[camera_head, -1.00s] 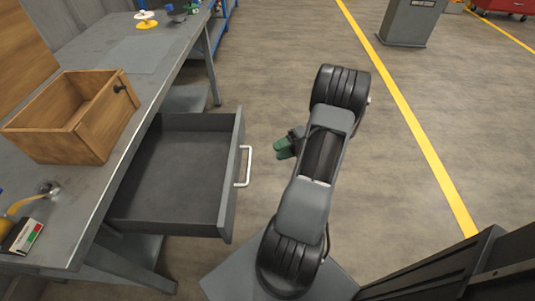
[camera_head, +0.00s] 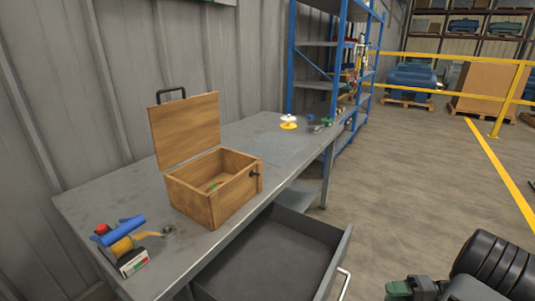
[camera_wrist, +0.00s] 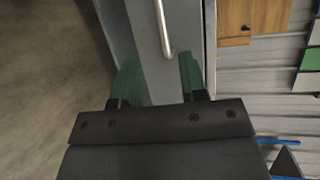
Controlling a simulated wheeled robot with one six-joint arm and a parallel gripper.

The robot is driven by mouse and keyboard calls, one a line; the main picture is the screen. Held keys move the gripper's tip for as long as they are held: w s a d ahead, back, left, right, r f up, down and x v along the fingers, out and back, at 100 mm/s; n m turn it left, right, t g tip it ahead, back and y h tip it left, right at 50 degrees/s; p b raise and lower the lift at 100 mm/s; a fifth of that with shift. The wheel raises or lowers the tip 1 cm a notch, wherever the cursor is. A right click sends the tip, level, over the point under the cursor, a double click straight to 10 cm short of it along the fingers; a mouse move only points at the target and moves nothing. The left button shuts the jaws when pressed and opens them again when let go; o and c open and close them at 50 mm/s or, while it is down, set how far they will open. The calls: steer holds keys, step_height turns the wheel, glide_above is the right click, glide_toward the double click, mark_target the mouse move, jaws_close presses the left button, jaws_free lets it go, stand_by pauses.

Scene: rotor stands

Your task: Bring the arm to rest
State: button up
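My gripper (camera_wrist: 160,72) shows in the wrist view with its two green fingers spread apart and nothing between them. Beyond the fingers, apart from them, is the grey drawer front with its metal handle (camera_wrist: 163,30). In the head view my arm (camera_head: 492,268) is at the lower right corner, mostly cut off by the frame. A green part of my gripper (camera_head: 398,290) shows at the bottom edge, right of the open drawer (camera_head: 265,262); the fingertips are hidden there.
A wooden box (camera_head: 190,200) with its lid raised stands on the grey workbench (camera_head: 95,205); something green lies inside. A blue roll (camera_head: 123,230) and yellow tool are at the near end, a white-and-yellow stand (camera_head: 288,122) at the far end.

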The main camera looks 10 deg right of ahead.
step_height(320, 180, down, 4)
steer(key=s+m+g+h, duration=0.2)
steer(key=m, duration=0.2)
steer(key=a+r+n+h+p, duration=0.3)
steer(key=a+r+p, duration=0.5)
steer(key=r, duration=0.5)
steer(key=w+a+r+n+h+p, duration=0.1)
steer(key=a+r+n+h+p, duration=0.2)
steer(key=r, duration=1.1)
steer(key=a+r+n+h+p, duration=0.3)
steer(key=a+r+h+p, duration=0.3)
steer(key=a+r+p, duration=0.7)
steer(key=shift+w+r+h, duration=0.3)
steer(key=shift+r+h, duration=0.05)
steer(key=shift+h, duration=0.05)
steer(key=shift+a, duration=0.1)
